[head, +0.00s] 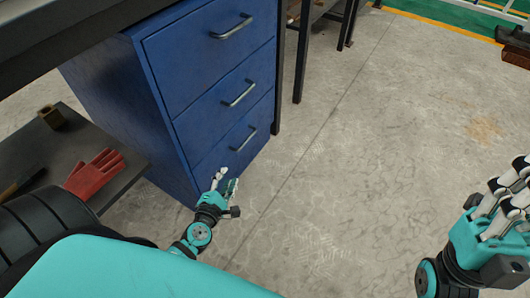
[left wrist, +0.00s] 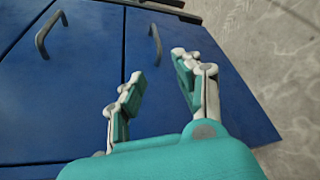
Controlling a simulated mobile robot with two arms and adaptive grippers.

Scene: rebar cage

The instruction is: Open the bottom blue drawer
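The blue drawer cabinet has three drawers stacked, all shut. The bottom blue drawer (head: 222,160) has a grey bar handle (head: 244,139); in the left wrist view the handle (left wrist: 155,45) lies beyond my fingertips. My left gripper (head: 226,180) is open and empty, in front of the lower part of the bottom drawer and below its handle. Its fingers stand apart in the left wrist view (left wrist: 158,68), with the handle apart from them. My right gripper (head: 505,195) is at the right edge, over the floor, with its fingers spread and nothing seen in them.
The middle drawer (head: 215,112) and top drawer (head: 200,55) are above, each with a handle. A dark shelf (head: 125,182) at the left bears a red glove (head: 95,175) and a small brass-coloured block (head: 51,117). The concrete floor (head: 350,170) to the right is clear.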

